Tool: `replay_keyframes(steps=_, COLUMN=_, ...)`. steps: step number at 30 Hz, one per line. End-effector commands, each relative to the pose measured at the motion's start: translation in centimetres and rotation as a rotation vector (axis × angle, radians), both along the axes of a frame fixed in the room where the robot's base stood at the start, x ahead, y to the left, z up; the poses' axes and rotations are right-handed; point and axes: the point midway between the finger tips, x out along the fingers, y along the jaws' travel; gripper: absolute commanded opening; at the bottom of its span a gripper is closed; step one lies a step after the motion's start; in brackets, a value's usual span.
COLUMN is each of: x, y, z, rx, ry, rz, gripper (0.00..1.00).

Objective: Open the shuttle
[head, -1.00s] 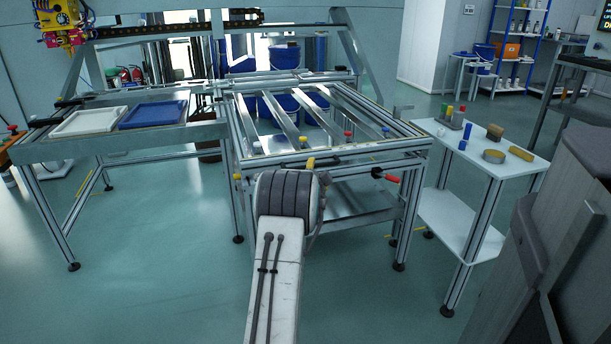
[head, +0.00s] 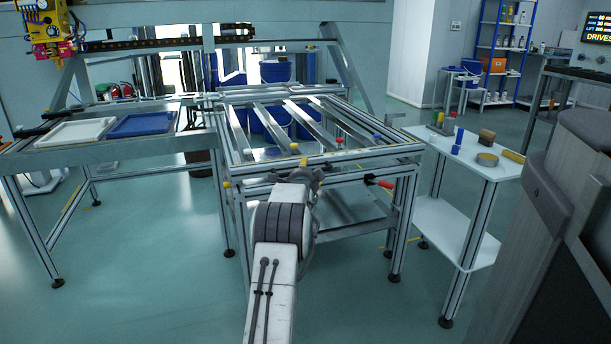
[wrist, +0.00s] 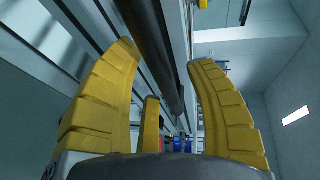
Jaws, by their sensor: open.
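The panel fixture (head: 325,160) is an aluminium frame with slanted metal slats and small coloured knobs. I cannot tell for sure which part of it is the shuttle. My gripper (head: 306,166) is at the fixture's front rail, mostly hidden behind my own arm in the head view. In the wrist view, my gripper's yellow fingers (wrist: 170,80) are spread wide. A dark round bar (wrist: 158,50) runs lengthwise through the gap between them. I see no clear contact. A red handle (head: 380,182) sticks out at the fixture's right front, and a yellow knob (head: 227,185) is at its left front.
A side table (head: 462,160) with coloured blocks and a roll stands close on the right. On the left, a bench holds a white tray (head: 76,143) and a blue tray (head: 142,132). A gantry beam (head: 170,43) crosses behind. The floor in front is clear.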

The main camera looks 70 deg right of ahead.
Motion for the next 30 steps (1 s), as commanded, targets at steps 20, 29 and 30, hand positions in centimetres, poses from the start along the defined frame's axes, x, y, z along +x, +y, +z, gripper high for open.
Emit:
replay_keyframes(steps=20, x=0.01, y=-0.03, z=-0.03, rx=0.000, ry=0.000, rz=0.000, gripper=0.20)
replay_keyframes(steps=29, x=0.02, y=-0.04, z=-0.01, rx=0.000, ry=0.000, rz=0.000, gripper=0.00)
replay_keyframes(steps=30, x=0.02, y=-0.04, z=-0.01, rx=0.000, ry=0.000, rz=0.000, gripper=0.00)
